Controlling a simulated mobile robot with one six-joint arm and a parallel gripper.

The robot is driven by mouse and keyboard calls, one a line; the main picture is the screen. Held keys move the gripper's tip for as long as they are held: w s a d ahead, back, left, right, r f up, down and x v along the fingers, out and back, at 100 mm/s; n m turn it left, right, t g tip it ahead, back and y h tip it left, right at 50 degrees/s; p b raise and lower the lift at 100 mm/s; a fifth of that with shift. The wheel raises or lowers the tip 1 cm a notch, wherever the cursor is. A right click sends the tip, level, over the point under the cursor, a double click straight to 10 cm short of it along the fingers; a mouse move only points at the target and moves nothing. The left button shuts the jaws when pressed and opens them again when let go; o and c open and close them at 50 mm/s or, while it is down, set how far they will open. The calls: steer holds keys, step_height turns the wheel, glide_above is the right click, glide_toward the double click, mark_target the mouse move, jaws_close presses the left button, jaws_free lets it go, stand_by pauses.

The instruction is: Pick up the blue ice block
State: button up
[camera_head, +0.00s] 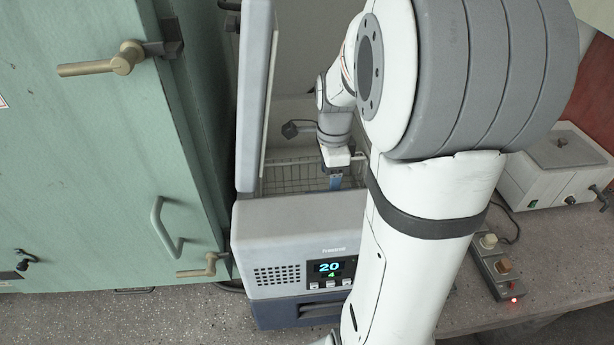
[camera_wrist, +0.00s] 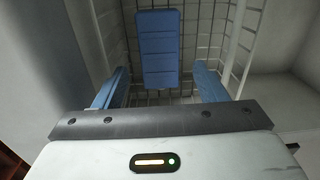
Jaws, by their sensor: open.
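The blue ice block (camera_wrist: 158,48) shows in the wrist view as a ribbed blue slab inside the white wire basket (camera_wrist: 104,24), ahead of my gripper (camera_wrist: 160,78). My gripper is open, with one blue finger on each side of the picture and nothing between them. The block appears centred between the fingers and beyond their tips. In the head view my gripper (camera_head: 336,182) reaches down into the open chest with the wire basket (camera_head: 290,178). I cannot make out the block there.
The grey chest (camera_head: 285,220) has its lid (camera_head: 254,95) raised on the left and a display reading 20 and 4. A green cabinet (camera_head: 110,200) stands close on the left. A white device (camera_head: 555,165) and a switch box (camera_head: 495,265) sit on the right.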

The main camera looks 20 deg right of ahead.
steer(key=shift+s+d+f+m, duration=0.1)
steer(key=shift+d+f+m, duration=0.05)
steer(key=shift+f+m, duration=0.15)
step_height(320, 180, down, 7)
steer(key=shift+d+f+p, duration=0.1)
steer(key=shift+f+p, duration=0.1)
steer(key=shift+p, duration=0.8)
steer(key=c, duration=0.9)
